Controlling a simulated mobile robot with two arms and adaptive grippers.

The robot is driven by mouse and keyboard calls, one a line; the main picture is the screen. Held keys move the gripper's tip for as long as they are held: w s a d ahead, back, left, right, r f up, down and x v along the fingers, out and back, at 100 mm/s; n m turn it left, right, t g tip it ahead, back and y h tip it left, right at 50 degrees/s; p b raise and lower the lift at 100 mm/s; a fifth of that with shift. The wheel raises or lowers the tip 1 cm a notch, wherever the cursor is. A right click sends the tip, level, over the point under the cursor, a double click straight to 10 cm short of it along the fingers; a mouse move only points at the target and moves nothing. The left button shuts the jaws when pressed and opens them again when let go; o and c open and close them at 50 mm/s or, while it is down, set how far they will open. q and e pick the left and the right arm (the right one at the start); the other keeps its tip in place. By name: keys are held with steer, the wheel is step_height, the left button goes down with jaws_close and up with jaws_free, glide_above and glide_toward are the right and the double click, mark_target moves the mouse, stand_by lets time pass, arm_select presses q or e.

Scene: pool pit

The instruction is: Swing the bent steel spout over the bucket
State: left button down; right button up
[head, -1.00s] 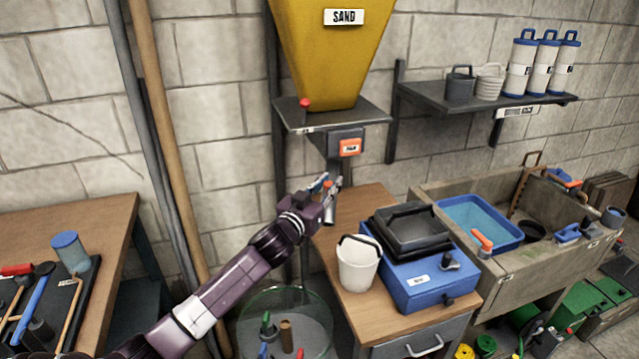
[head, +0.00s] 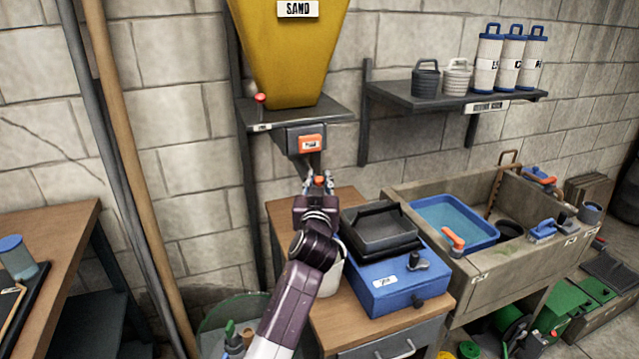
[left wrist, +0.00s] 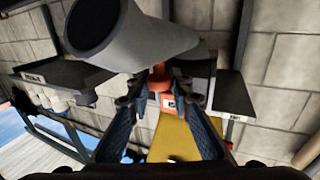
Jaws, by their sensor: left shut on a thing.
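The bent steel spout shows in the left wrist view as a thick grey pipe (left wrist: 155,45) with a dark open end. In the head view it is mostly hidden behind my left gripper (head: 319,183), below the yellow sand hopper (head: 290,55). My left gripper is shut on the spout's red-orange grip (left wrist: 158,80), which shows between its fingers in the left wrist view. The white bucket (head: 335,278) stands on the wooden cabinet, partly hidden behind my left forearm. Whether the spout's mouth is over the bucket I cannot tell. My right gripper is not in view.
A blue box (head: 400,283) with black trays on top stands right of the bucket. A glass tub (head: 212,325) stands at the lower left. A hopper shelf (head: 300,115) is above the gripper.

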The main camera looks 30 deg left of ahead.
arm_select(q)
steer(key=shift+f, duration=0.15)
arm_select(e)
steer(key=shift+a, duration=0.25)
arm_select(q)
steer(key=c, duration=1.7)
jaws_free()
steer(key=shift+c, duration=0.2)
steer(key=shift+s+d, duration=0.1)
steer(key=shift+s, duration=0.05)
steer(key=v, duration=1.1)
steer(key=shift+s, duration=0.3)
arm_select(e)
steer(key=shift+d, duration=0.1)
arm_select(q)
steer(key=shift+d, duration=0.15)
